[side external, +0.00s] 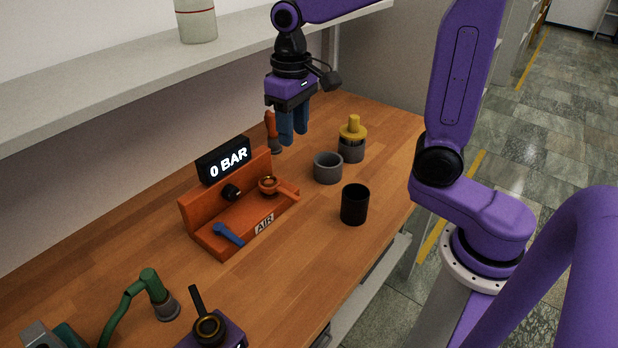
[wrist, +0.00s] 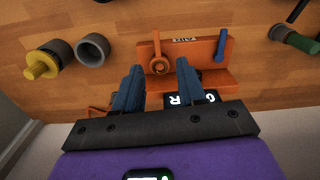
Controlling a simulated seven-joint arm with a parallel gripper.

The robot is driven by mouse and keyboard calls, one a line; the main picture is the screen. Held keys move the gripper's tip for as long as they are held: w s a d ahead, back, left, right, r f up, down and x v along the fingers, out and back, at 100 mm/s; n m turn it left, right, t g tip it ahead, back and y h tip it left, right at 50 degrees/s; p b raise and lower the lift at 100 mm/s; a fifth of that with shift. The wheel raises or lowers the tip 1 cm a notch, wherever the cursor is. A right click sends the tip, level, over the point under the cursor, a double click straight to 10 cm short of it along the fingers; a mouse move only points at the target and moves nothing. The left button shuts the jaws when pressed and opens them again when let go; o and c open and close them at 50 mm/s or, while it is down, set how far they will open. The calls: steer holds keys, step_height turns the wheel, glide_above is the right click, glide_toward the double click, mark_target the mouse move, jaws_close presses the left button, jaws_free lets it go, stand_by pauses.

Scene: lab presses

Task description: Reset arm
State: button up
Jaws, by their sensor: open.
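My gripper (side external: 293,128) hangs above the back of the wooden bench, fingers pointing down. Its two blue fingers are apart with nothing between them, as the wrist view (wrist: 158,88) also shows. Below and in front of it is the orange air station (side external: 208,237), with a black display reading "0 BAR" (side external: 224,160), a blue lever (side external: 229,235) and an orange-handled valve with a round brass part (side external: 269,186). In the wrist view the station (wrist: 190,52) lies beyond the fingertips, partly hidden by them. The gripper touches nothing that I can see.
A grey cup (side external: 328,168), a black cup (side external: 355,205) and a yellow-topped grey cylinder (side external: 352,140) stand right of the station. A green hose fitting (side external: 150,283) and a purple device (side external: 222,338) are at the front. A shelf (side external: 120,88) overhangs the bench's back left.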

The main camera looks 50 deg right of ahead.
steer(key=s+f+n, duration=0.2)
steer(key=s+n, duration=0.3)
steer(key=s, duration=0.6)
steer(key=s+d+f+n, duration=0.1)
steer(key=s+f+n, duration=0.2)
steer(key=s+n, duration=0.3)
steer(key=s, duration=0.5)
steer(key=shift+s+d+f+n, duration=0.15)
steer(key=shift+d+n, duration=0.15)
stand_by(0.5)
